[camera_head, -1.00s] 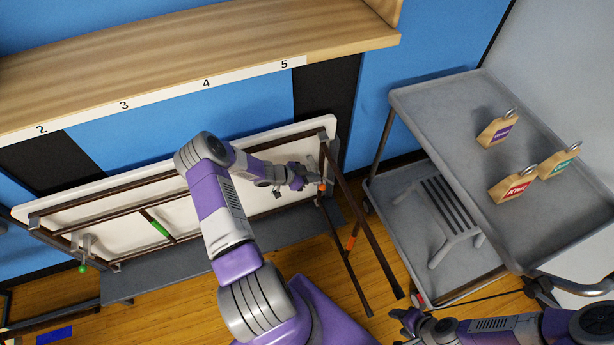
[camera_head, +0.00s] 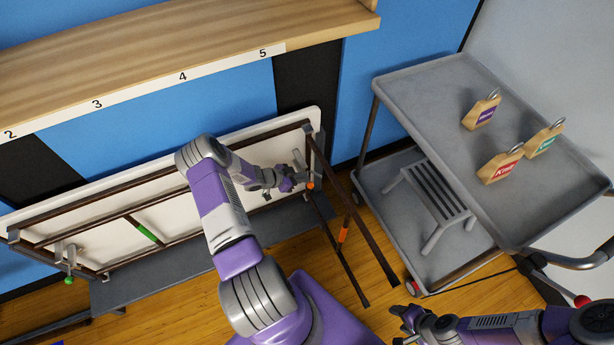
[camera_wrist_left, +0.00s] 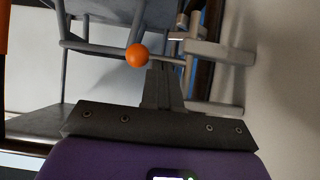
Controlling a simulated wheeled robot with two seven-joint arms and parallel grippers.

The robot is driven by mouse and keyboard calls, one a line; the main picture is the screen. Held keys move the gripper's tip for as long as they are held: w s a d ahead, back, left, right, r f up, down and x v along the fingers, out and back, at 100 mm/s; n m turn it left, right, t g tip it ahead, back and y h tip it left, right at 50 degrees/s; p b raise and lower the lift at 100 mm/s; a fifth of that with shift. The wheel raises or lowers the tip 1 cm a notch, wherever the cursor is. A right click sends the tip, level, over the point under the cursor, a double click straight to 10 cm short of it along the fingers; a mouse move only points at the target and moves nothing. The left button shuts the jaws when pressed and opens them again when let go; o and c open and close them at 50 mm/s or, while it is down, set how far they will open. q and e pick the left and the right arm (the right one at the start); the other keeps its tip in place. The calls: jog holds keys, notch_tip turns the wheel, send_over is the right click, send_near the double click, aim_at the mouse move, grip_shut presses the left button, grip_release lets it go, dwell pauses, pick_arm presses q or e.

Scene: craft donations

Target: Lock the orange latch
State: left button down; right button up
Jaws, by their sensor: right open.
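The orange latch knob (camera_head: 310,185) is a small ball at the right end of the folded white table (camera_head: 232,152), which stands on its side against the wall. It also shows in the left wrist view (camera_wrist_left: 137,55), on a thin grey rod. My left gripper (camera_head: 296,181) is right beside the knob. In the left wrist view its fingers (camera_wrist_left: 163,80) look closed together, with the knob just left of their tips and not between them. Whether they touch the rod is unclear. My right gripper (camera_head: 402,326) is open and empty at the bottom, far from the latch.
A green-knobbed latch (camera_head: 68,279) is at the table's left end. A table leg with an orange band (camera_head: 344,232) stands out to the right. A grey cart (camera_head: 415,95) on the right holds three tagged wooden blocks (camera_head: 498,165). A wooden shelf (camera_head: 190,50) hangs above.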

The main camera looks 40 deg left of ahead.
pick_arm(q)
jog(key=shift+a+f, duration=0.1)
jog(key=w+r+p+v, duration=0.1)
jog(key=p+v, duration=0.4)
jog(key=v, duration=0.8)
jog(key=shift+w+d+r+p, duration=0.3)
jog(key=shift+r+p, duration=0.1)
jog(key=shift+r, duration=0.25)
